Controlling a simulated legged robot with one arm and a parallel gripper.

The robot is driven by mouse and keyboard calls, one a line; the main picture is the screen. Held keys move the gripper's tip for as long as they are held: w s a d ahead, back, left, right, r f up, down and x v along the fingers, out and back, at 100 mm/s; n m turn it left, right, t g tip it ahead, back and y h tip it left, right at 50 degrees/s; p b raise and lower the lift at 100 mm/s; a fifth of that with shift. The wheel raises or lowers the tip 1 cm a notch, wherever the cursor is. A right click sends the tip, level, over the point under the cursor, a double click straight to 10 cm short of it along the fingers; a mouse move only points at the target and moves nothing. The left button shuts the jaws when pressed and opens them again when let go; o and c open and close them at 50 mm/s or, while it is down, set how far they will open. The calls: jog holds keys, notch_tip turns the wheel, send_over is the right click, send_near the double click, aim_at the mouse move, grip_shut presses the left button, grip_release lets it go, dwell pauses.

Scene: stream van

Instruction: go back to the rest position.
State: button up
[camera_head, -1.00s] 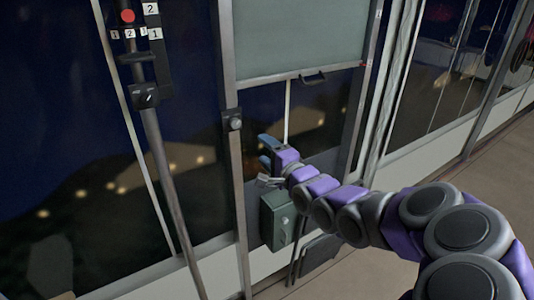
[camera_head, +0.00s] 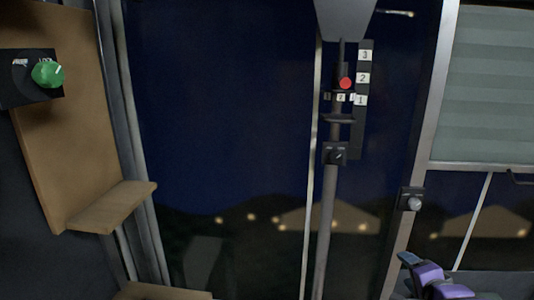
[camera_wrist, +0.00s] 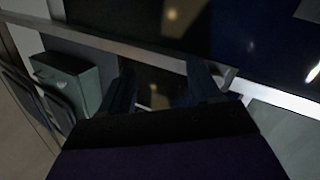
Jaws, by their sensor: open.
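My gripper (camera_head: 409,270) shows at the lower right edge of the head view, with blue fingertips and purple and grey arm links behind it. The rest of my arm is cut off by the frame. In the wrist view my gripper (camera_wrist: 160,88) has its two dark fingers apart, and nothing is seen between them but the dark background. It is open and empty.
A pole with a red knob (camera_head: 345,83) and number labels stands at the centre. A wooden shelf (camera_head: 110,206) and a green knob (camera_head: 48,73) are at left. A grey blind (camera_head: 485,85) hangs at right. A grey-green box (camera_wrist: 68,80) shows in the wrist view.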

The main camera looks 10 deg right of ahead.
jog(key=s+a+f+n+g+y, duration=0.1)
jog(key=s+a+f+n+g, duration=0.35)
jog(key=a, duration=0.25)
jog(key=s+a+f+n+g, duration=0.3)
jog(key=s+a+n+g, duration=0.15)
jog(key=a, duration=0.25)
jog(key=s+a+r+n+g, duration=0.1)
jog(key=s+a+n+g, duration=0.2)
jog(key=s+a, duration=0.3)
jog(key=s+a+n+g+y, duration=0.1)
jog(key=s+a+n+g, duration=0.2)
jog(key=s, duration=0.9)
jog(key=a+n, duration=0.1)
jog(key=a, duration=0.2)
jog(key=shift+s+r+n, duration=0.2)
jog(key=shift+r+n, duration=0.1)
jog(key=shift+r, duration=0.1)
